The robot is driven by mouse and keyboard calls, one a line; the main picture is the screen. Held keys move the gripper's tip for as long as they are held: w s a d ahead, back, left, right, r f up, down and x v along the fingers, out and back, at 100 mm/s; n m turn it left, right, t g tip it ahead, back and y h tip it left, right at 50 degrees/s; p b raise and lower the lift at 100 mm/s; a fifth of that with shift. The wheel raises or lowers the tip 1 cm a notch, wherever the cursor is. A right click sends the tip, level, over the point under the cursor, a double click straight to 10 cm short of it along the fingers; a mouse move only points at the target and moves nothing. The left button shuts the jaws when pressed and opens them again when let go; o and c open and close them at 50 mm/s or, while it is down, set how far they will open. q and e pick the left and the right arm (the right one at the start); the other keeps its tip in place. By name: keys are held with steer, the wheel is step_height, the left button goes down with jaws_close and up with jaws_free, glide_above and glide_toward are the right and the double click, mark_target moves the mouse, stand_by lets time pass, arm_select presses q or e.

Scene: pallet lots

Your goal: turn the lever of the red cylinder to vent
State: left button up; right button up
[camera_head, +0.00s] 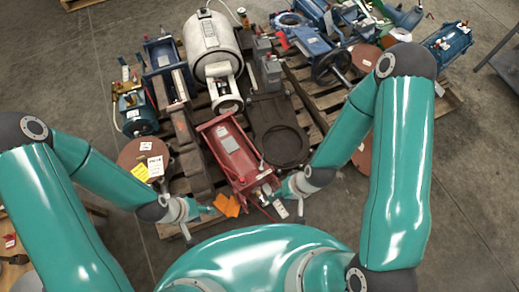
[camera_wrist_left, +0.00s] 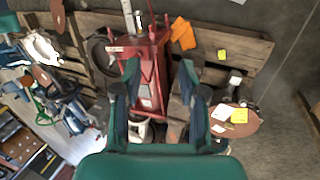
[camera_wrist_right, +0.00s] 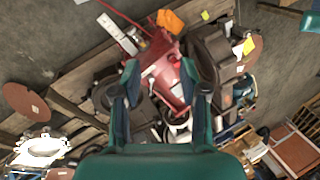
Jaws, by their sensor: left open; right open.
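The red cylinder (camera_head: 233,150) lies on the pallet in the middle of the head view, its near end toward me. Its lever is too small to tell from the fittings there. My left gripper (camera_head: 208,208) is open and empty, left of that near end. My right gripper (camera_head: 274,193) is open and empty, close to the end's right corner; contact cannot be told. In the left wrist view, the cylinder (camera_wrist_left: 150,88) shows between and beyond the open fingers (camera_wrist_left: 158,72). In the right wrist view, it (camera_wrist_right: 163,72) also shows between the fingers (camera_wrist_right: 160,68).
A white tank (camera_head: 212,45), a blue unit (camera_head: 162,58), a dark cast plate (camera_head: 280,140) and brown discs (camera_head: 130,155) crowd the pallet. Concrete floor (camera_head: 85,110) is clear at left.

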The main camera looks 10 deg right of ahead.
arm_select(q)
steer(key=shift+w+d, duration=0.15)
arm_select(e)
steer(key=shift+d, duration=0.15)
arm_select(q)
steer(key=o, duration=0.4)
steer(key=shift+f, duration=0.15)
steer(key=o, duration=0.7)
step_height(320, 180, down, 5)
steer(key=b, duration=0.5)
steer(key=shift+f+b, duration=0.1)
steer(key=shift+b, duration=0.25)
arm_select(e)
steer(key=m+h+b, duration=0.2)
steer(key=h+b, duration=0.2)
steer(key=b, duration=1.6)
glide_above(263, 157)
step_height(263, 157, down, 8)
arm_select(q)
step_height(263, 157, down, 23)
steer(key=b, duration=0.3)
steer(key=shift+f, duration=0.2)
arm_select(e)
steer(key=shift+g, duration=0.3)
step_height(263, 157, down, 16)
steer(key=shift+w+r, duration=0.1)
steer(key=shift+w, duration=0.05)
jaws_close()
